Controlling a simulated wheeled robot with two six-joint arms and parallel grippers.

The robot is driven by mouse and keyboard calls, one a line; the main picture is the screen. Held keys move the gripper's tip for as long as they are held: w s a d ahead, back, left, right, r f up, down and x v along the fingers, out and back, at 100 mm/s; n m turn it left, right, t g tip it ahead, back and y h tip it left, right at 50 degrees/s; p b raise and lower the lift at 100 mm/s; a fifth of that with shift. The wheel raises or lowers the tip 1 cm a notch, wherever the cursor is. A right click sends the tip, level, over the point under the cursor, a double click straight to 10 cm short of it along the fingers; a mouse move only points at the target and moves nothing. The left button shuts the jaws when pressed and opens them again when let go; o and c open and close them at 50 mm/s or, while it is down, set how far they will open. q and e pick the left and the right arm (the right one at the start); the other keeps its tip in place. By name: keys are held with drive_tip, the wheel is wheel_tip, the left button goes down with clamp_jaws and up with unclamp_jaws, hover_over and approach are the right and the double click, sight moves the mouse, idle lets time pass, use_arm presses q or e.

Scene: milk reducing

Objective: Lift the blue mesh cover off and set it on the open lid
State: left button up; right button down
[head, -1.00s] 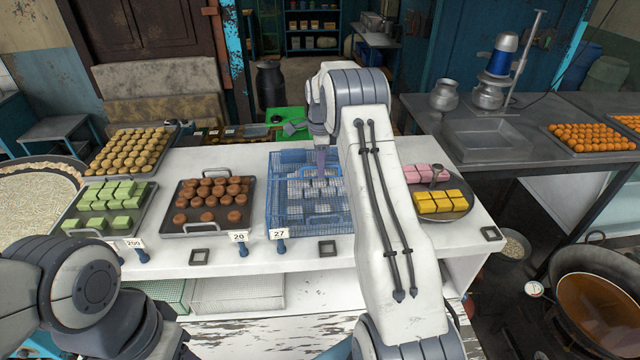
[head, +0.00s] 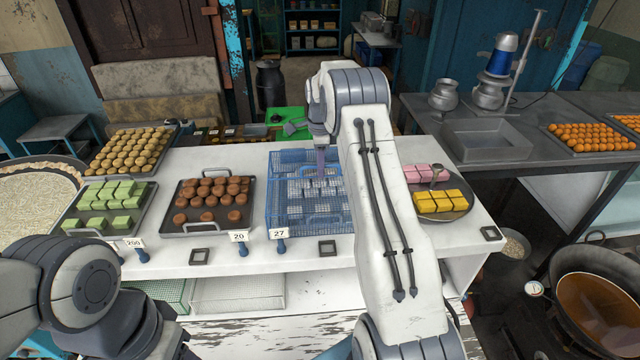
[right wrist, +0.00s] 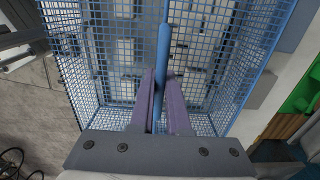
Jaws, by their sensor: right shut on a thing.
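The blue mesh cover (head: 283,185) stands over a tray of pale square sweets (head: 313,190) on the white counter, in the middle of the head view. My right gripper (head: 321,172) reaches down to the top of the cover. In the right wrist view its purple fingers (right wrist: 160,98) are shut on the cover's blue bar handle (right wrist: 163,52), with the mesh all around below. The open lid is not clearly identifiable. My left gripper is not in view; only part of my left arm shows at the lower left.
A tray of brown sweets (head: 184,233) is left of the cover. A round tray of pink and yellow sweets (head: 462,211) is to the right. A green board (head: 289,116) lies behind. Price tags and small square frames line the counter's front edge.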

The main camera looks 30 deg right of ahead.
drive_tip(key=shift+r, duration=0.1)
idle(0.5)
drive_tip(key=shift+r+b, duration=0.4)
drive_tip(key=shift+b, duration=0.15)
wheel_tip(320, 180, up, 2)
drive_tip(key=shift+w+r+b, duration=0.1)
drive_tip(key=shift+r+b, duration=0.1)
drive_tip(key=shift+b, duration=0.8)
drive_tip(key=shift+s+d+r+b, duration=0.5)
drive_tip(key=shift+d+r, duration=0.1)
drive_tip(key=shift+d, duration=0.2)
drive_tip(key=s+d+r+b, duration=0.2)
drive_tip(key=s+d+r, duration=0.3)
drive_tip(key=d, duration=0.3)
drive_tip(key=shift+d+r, duration=0.3)
drive_tip(key=shift+r, duration=0.45)
